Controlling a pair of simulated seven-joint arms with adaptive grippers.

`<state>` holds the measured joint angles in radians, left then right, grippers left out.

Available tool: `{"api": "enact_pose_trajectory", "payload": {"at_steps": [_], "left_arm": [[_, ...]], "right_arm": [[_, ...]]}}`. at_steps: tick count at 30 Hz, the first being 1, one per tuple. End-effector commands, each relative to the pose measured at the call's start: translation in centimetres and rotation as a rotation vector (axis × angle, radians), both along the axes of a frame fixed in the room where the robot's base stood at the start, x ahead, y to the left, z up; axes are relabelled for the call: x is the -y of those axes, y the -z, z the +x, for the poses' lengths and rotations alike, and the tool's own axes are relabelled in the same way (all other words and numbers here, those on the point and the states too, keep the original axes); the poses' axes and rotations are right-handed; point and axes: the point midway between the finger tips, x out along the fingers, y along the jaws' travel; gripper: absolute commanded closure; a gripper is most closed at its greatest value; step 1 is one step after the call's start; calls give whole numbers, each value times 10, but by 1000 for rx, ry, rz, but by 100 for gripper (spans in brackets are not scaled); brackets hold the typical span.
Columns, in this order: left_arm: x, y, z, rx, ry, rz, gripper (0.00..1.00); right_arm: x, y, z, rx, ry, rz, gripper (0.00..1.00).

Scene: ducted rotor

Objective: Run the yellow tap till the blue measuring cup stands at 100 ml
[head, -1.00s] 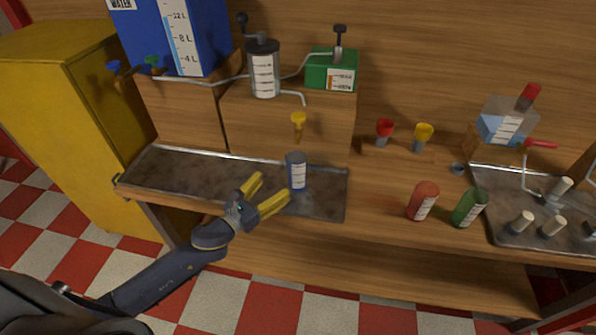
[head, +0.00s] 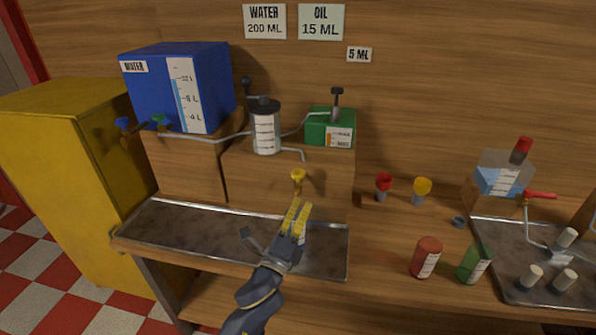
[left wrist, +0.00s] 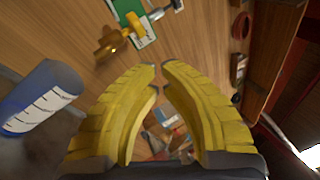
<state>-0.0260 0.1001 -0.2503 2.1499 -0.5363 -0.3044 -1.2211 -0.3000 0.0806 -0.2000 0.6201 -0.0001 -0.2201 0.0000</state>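The yellow tap (head: 298,177) is on the front of the wooden block, above the metal tray (head: 190,221). It also shows at the upper left in the left wrist view (left wrist: 117,36). The blue measuring cup (left wrist: 40,97), with a white scale, is at the left of the left wrist view. In the head view it is mostly hidden behind my left gripper, and its level cannot be read. My left gripper (head: 299,208) points up just below the yellow tap. Its yellow fingertips are nearly together with nothing between them. My right gripper is not in view.
Red (head: 383,187) and yellow (head: 422,190) funnel-like pieces, a red bottle (head: 426,258) and a green bottle (head: 474,264) stand right. The tray's left half is clear.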

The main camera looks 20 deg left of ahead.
Motion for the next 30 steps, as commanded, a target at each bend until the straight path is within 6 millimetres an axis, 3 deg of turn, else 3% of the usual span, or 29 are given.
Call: {"api": "enact_pose_trajectory", "payload": {"at_steps": [6, 13, 21, 30], "left_arm": [[-1, -29, -2, -7, 70, -433, 100], [-7, -48, -6, -6, 162, -854, 100], [-16, -59, -10, -2, 287, -1296, 100], [-21, -60, -12, -14, 410, -1645, 100]], "right_arm": [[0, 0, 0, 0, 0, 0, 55], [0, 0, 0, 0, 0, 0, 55], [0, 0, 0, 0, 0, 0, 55], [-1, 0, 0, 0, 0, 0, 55]]}}
